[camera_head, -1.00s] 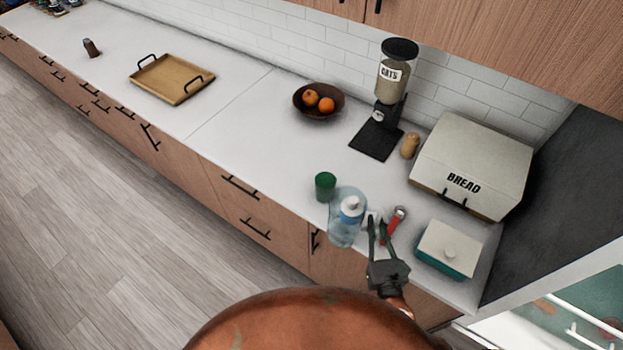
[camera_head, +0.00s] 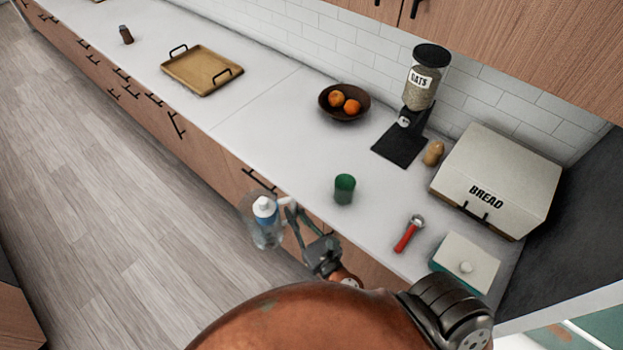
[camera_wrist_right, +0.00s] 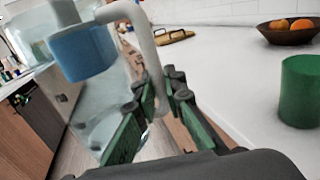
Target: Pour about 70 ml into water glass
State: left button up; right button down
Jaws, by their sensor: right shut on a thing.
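My right gripper (camera_head: 296,226) is shut on the handle of a clear pitcher (camera_head: 262,232) with a blue and white top. The pitcher looks roughly upright and is held in the air just beyond the counter's front edge, over the floor side. In the right wrist view the pitcher (camera_wrist_right: 108,112) fills the left, and its pale handle (camera_wrist_right: 146,45) passes between the fingers (camera_wrist_right: 163,92). A green cup (camera_head: 344,189), the only glass-like vessel seen, stands upright on the counter to the right of the pitcher, apart from it. It also shows in the wrist view (camera_wrist_right: 301,92). Its contents cannot be seen.
The white counter (camera_head: 285,160) is clear behind the cup. A red-handled tool (camera_head: 407,237) and a lidded teal dish (camera_head: 466,264) lie to the right. A fruit bowl (camera_head: 345,103), oat dispenser (camera_head: 414,105), bread box (camera_head: 500,182) and wooden tray (camera_head: 202,72) stand farther back.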

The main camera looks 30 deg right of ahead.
aim_at(345, 185)
jog(key=u, duration=0.65)
jog(key=i, duration=1.95)
jog(key=z, duration=3.65)
jog(key=i, duration=0.45)
jog(key=z, duration=0.1)
